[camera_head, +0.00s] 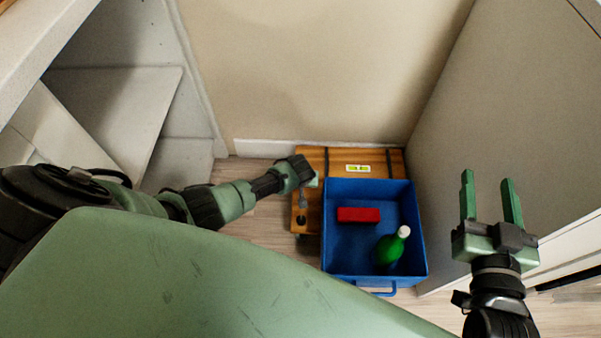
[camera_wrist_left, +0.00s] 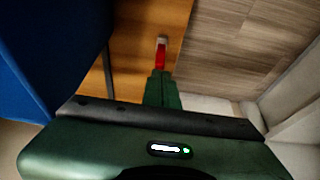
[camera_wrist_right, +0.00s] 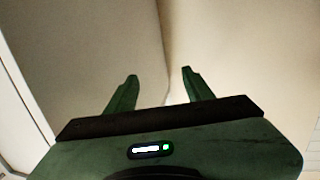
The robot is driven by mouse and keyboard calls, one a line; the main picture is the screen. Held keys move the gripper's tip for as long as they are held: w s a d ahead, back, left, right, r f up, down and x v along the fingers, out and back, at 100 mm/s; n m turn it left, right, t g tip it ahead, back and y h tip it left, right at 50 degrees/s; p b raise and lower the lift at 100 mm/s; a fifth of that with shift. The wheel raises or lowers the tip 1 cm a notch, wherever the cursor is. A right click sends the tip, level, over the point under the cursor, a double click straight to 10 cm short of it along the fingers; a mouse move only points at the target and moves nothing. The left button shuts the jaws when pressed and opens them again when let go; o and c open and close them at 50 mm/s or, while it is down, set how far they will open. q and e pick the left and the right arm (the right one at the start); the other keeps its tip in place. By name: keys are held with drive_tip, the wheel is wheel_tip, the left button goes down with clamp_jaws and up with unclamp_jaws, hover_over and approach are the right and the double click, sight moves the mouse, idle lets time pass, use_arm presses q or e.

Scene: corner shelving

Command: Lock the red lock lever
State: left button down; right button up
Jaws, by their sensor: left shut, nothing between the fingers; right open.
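The red lock lever (camera_wrist_left: 161,56) shows in the left wrist view, on a wooden board (camera_wrist_left: 130,60). It lies directly beyond the fingertips of my left gripper (camera_wrist_left: 159,76); I cannot tell whether they touch. The left fingers are shut together with nothing between them. In the head view, my left gripper (camera_head: 305,190) is over the left edge of the wooden board (camera_head: 315,158), and I cannot make out the lever there. My right gripper (camera_head: 491,206) is open and empty, raised to the right of the blue crate; it also shows in the right wrist view (camera_wrist_right: 159,75).
A blue crate (camera_head: 375,277) stands on the wooden board and holds a red block (camera_head: 358,215) and a green bottle (camera_head: 390,249). Walls stand behind and to the right. A white shelf unit (camera_head: 118,105) is at the left. Some floor (camera_head: 255,225) left of the board is clear.

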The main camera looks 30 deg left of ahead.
use_arm(q)
drive_tip(key=shift+s+d+r+t+y+p, duration=0.1)
drive_tip(key=shift+s+d+t+y+p, duration=0.2)
drive_tip(key=shift+s+t+p, duration=0.3)
drive_tip(key=shift+s+d+p, duration=0.25)
drive_tip(key=shift+s+p, duration=0.25)
drive_tip(key=shift+p, duration=0.1)
drive_tip(key=shift+w, duration=0.1)
use_arm(e)
drive_tip(key=s+d+f+g+h, duration=0.2)
drive_tip(key=s+f+g, duration=0.3)
drive_tip(key=f, duration=0.5)
drive_tip(key=shift+s+d+f+g, duration=0.3)
drive_tip(key=shift+d+g, duration=0.15)
drive_tip(key=shift+g, duration=0.45)
use_arm(q)
drive_tip(key=shift+a, duration=0.1)
drive_tip(key=shift+r, duration=0.25)
drive_tip(key=shift+r+p, duration=0.15)
drive_tip(key=shift+p, duration=0.25)
drive_tip(key=shift+r+p, duration=0.3)
use_arm(e)
drive_tip(key=s+d+f+g+h, duration=0.1)
drive_tip(key=s+d+f+g, duration=0.1)
drive_tip(key=s+f+g, duration=0.2)
drive_tip(key=s, duration=0.2)
drive_tip(key=shift+s+d, duration=0.3)
drive_tip(key=shift+s, duration=0.1)
